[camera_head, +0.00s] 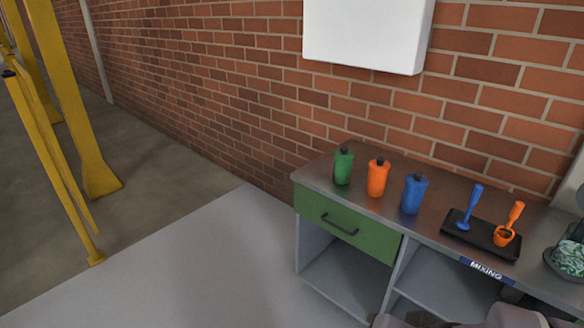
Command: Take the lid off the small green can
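A small green container (343,168) with a dark cap (344,150) stands upright at the far left end of the metal bench top. It is the only green container I see, and its cap is on. Nothing touches it. My gripper is not in view; a grey part at the bottom edge of the picture may be my arm.
An orange bottle (377,179) and a blue bottle (413,194) stand right of the green one. Further right is a black tray (463,236) with blue and orange tools, then a bowl (568,260). The bench (318,174) stands near a brick wall, under a white box (367,32).

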